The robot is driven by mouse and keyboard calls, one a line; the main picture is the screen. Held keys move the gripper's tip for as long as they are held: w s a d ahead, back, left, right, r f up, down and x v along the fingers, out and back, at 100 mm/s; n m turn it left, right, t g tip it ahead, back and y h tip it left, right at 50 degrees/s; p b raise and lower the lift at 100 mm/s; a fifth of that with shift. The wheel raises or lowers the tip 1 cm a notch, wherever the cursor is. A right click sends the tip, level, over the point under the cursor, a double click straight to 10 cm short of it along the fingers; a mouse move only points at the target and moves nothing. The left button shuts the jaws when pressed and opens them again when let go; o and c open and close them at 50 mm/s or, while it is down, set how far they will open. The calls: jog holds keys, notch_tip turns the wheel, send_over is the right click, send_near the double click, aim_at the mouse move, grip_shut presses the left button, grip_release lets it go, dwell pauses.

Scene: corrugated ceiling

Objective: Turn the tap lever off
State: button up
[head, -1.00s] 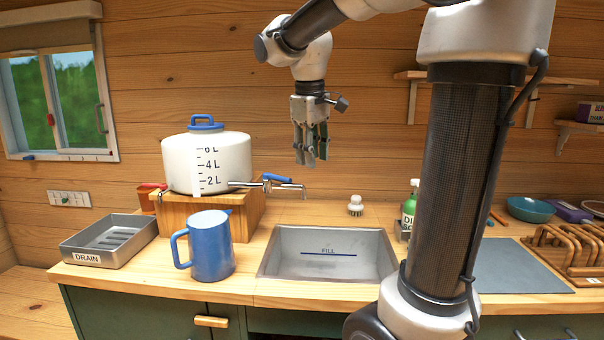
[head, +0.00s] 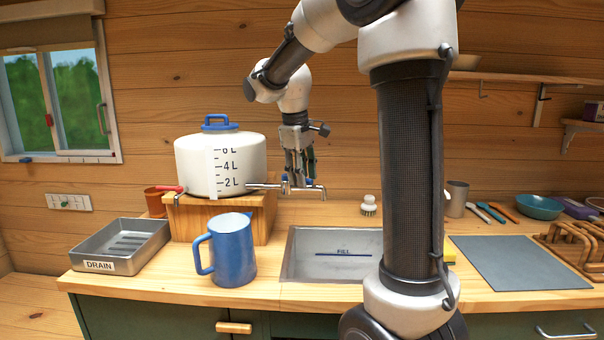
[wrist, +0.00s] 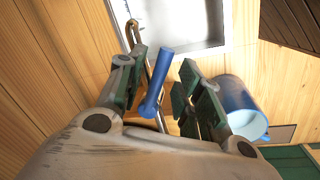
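The white water tank (head: 193,168) with a blue lid handle stands on a wooden block. Its metal tap (head: 311,193) reaches right toward the sink. In the head view the lever is mostly hidden behind my gripper (head: 300,172), which is pointing down at the tap. My gripper (wrist: 166,85) is open around the lever. I cannot tell whether the left finger touches it. I see no water stream.
A blue pitcher (head: 233,250) stands left of the sink (head: 300,262). A grey tray (head: 150,240) marked DRAIN is at the left. A white brush (head: 369,206) stands behind the sink. A grey mat (head: 520,262) lies to the right. A red lever (head: 172,189) is at the tank's left.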

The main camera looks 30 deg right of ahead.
grip_shut()
jog(key=shift+a, duration=0.15)
jog(key=shift+w+a+m+g, duration=0.15)
jog(key=shift+a+m+g, duration=0.2)
jog(key=shift+a+m, duration=1.05)
jog(key=shift+w+a+m+g, duration=0.15)
jog(key=shift+a+m+g, duration=0.2)
jog(key=shift+m, duration=2.05)
jog(key=shift+w+a+m+g, duration=0.15)
jog(key=shift+a+m+g, duration=0.45)
jog(key=shift+m, duration=1.3)
jog(key=shift+a, duration=0.25)
grip_release()
